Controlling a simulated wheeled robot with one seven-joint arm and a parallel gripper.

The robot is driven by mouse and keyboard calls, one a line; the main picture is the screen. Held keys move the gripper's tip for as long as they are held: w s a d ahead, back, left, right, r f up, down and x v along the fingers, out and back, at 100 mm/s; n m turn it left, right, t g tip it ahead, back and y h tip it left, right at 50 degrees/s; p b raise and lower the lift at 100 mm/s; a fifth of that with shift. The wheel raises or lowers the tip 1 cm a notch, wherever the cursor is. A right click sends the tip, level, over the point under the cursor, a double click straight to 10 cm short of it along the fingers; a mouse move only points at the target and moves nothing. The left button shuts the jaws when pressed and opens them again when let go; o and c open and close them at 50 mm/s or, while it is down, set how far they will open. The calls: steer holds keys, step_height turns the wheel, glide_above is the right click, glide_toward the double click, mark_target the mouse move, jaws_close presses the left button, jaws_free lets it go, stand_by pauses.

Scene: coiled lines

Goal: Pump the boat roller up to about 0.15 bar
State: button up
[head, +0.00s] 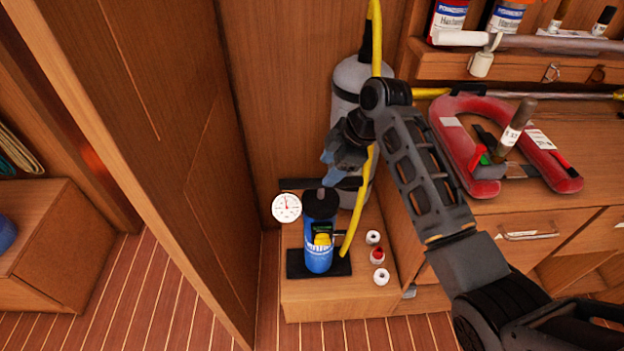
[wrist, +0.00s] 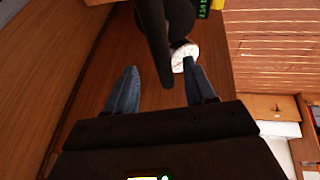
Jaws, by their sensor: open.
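The pump is an upright blue cylinder (head: 318,258) with a black top, on a black foot plate (head: 338,266) on a low wooden step. Its black bar handle (head: 296,183) lies across just above the top. A round white gauge (head: 286,208) sits at its left; its figures are too small to read. A yellow hose (head: 356,222) rises from the pump. I cannot identify the boat roller. My gripper (head: 328,170) is open above the pump top. In the wrist view, the black handle (wrist: 154,42) reaches between the spread fingertips (wrist: 158,74), with the gauge (wrist: 184,54) beside it.
A grey tank (head: 350,78) stands behind the pump. Small white and red rolls (head: 376,256) lie right of it. A red U-shaped object (head: 460,145) lies on the bench (head: 530,212) at right.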

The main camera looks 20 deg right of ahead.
mark_target(320, 180)
steer(key=x, duration=0.7)
steer(key=shift+f, duration=0.15)
steer(key=shift+c, duration=0.4)
jaws_close()
